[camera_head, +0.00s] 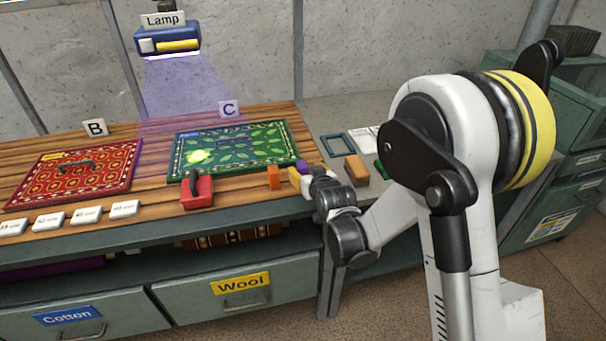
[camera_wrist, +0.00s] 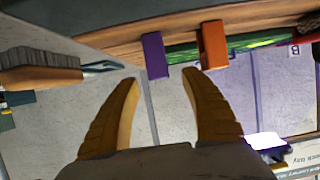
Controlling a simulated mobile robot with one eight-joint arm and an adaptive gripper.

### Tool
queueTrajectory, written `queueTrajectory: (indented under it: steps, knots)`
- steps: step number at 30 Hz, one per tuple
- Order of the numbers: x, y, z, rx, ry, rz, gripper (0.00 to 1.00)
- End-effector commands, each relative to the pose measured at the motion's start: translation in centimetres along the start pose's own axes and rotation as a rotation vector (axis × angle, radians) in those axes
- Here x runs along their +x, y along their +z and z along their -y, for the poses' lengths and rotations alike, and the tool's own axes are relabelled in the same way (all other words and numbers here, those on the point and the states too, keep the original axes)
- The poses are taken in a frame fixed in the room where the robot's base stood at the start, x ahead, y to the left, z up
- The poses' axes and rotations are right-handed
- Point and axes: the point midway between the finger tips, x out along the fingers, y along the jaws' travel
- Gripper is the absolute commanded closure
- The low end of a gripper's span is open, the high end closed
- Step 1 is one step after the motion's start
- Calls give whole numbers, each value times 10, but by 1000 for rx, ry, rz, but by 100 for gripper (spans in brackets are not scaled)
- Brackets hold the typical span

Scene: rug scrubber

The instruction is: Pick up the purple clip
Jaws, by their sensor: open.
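The purple clip (camera_wrist: 155,55) stands at the edge of the wooden table in the wrist view, next to an orange clip (camera_wrist: 214,45) on its right. In the head view the purple clip (camera_head: 302,166) shows only as a small patch behind my gripper (camera_head: 298,180). In the wrist view my gripper (camera_wrist: 160,78) is open and empty. Its two yellow fingers point at the purple clip, whose lower end lies just ahead of the gap, nearer the left fingertip. I cannot tell whether they touch.
The orange clip (camera_head: 273,177) is close to my gripper's left. A red scrubber-like tool (camera_head: 198,190) sits before the green rug (camera_head: 262,137). A wooden brush (camera_head: 356,168) lies to the right. The red rug (camera_head: 110,160) and white labels (camera_head: 124,209) are farther left.

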Motion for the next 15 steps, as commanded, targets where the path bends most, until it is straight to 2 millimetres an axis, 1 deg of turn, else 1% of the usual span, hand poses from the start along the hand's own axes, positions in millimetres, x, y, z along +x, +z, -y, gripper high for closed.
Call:
queueTrajectory:
  steps: [3, 7, 10, 15]
  knots:
    - [20, 3, -1, 0, 0, 0, 46]
    - [39, 2, -1, 0, 0, 0, 46]
    - [46, 1, -1, 0, 0, 0, 46]
    - [47, -1, -1, 0, 0, -1, 46]
